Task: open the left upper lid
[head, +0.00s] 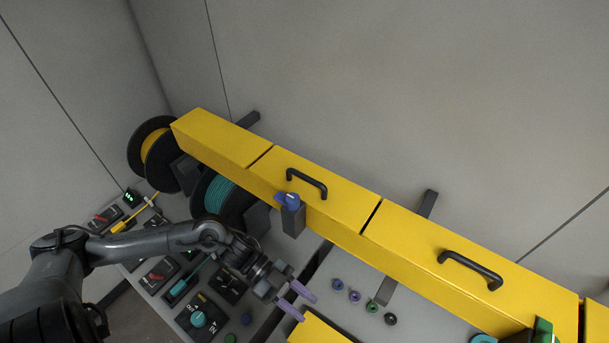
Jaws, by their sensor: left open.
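A long yellow housing (217,140) runs diagonally across the view, with lids on its top. The left upper lid (340,201) looks shut and flush, with a black bar handle (307,183) on it. Another yellow lid (410,236) to its right looks shut too and has its own black handle (470,269). My left gripper (297,301) is open and empty, with its purple fingers pointing right. It is below the housing in the picture, apart from the lid and its handle. My right gripper is not in view.
A dark post with a blue knob (288,200) stands at the housing's front edge by the left lid. Yellow (154,145) and teal (223,195) cable spools sit at the left. Several small coloured plugs (355,296) lie below. A lower yellow block (316,330) is near my gripper.

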